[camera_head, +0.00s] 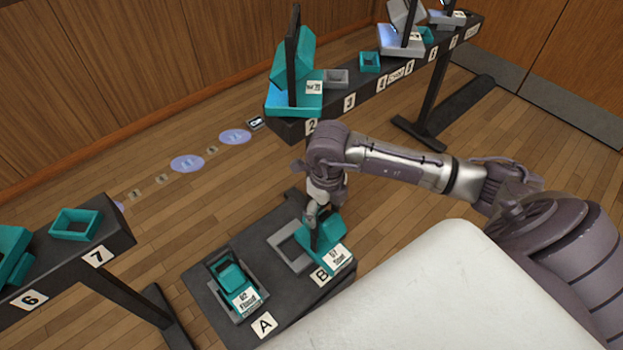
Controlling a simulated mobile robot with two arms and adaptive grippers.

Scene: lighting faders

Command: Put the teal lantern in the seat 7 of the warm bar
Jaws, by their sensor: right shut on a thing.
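My right gripper (316,238) points down over the dark two-place stand and is shut on a teal lantern (333,244) with a white label, at the place marked B. This lantern overlaps the right side of a grey square frame (283,247); I cannot tell whether it is lifted. A second teal lantern (231,276) sits in a grey frame at the place marked A. On the near left bar, a teal square seat (75,224) behind the label 7 is empty. I cannot read which bar is the warm one. My left gripper is not in view.
The far bar (352,99) carries a large teal lantern (293,86) at 2, empty grey and teal seats, and grey lanterns farther right. Another teal thing (12,255) stands at 6. A pale surface (430,300) fills the front. Open floor lies between the bars.

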